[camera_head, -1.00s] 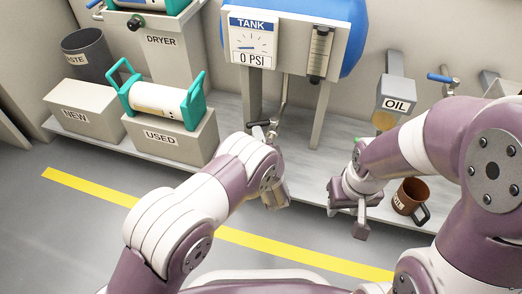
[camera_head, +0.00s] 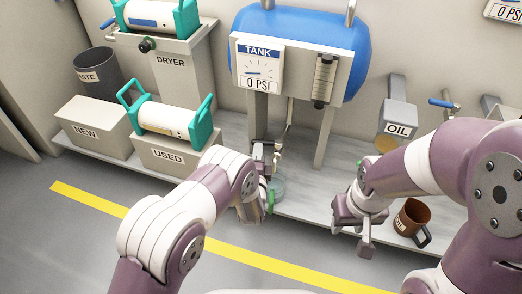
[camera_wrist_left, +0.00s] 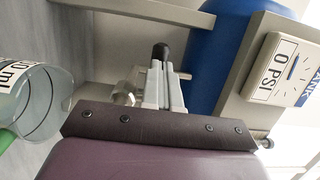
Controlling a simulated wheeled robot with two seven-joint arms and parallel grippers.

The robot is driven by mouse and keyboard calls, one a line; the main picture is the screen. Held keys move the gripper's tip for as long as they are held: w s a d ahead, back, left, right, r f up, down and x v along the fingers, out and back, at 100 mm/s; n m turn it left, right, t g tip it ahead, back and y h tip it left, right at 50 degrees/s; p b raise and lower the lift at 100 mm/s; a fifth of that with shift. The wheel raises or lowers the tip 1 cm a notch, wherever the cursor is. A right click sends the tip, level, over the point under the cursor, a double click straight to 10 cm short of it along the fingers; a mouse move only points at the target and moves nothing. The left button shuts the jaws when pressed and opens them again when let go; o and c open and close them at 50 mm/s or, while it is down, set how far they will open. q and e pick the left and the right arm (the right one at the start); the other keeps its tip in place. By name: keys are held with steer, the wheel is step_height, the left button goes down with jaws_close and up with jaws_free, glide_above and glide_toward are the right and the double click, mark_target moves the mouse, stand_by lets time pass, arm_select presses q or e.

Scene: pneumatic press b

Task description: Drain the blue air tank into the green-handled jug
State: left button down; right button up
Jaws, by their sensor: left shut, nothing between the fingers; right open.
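The blue air tank (camera_head: 385,30) is at the back centre; its gauge panel (camera_head: 257,68) reads 0 PSI. It also shows in the left wrist view (camera_wrist_left: 212,55). The clear jug (camera_head: 279,186) with its green handle (camera_head: 271,201) stands below the tank's drain pipe, partly hidden by my left arm. In the left wrist view the jug (camera_wrist_left: 40,98) is at the left edge. My left gripper (camera_wrist_left: 160,82) is shut and empty. A black knob (camera_wrist_left: 160,52) shows just beyond its fingertips; contact is unclear. My right gripper (camera_head: 352,228) is open and empty beside a brown mug.
The brown mug (camera_head: 411,219) stands on the shelf at right, below the OIL container (camera_head: 397,120). At left are the NEW box (camera_head: 88,128), the USED box (camera_head: 172,158) with a green-ended cylinder, the dryer (camera_head: 172,75) and a dark waste bin (camera_head: 97,68).

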arm_select(q)
steer(key=shift+w+a, duration=0.25)
steer(key=shift+w, duration=0.45)
arm_select(e)
steer(key=shift+r, duration=0.3)
arm_select(q)
steer(key=shift+w+a+r, duration=0.1)
steer(key=shift+w+r, duration=0.05)
steer(key=shift+w, duration=0.05)
arm_select(e)
steer(key=shift+s, duration=0.1)
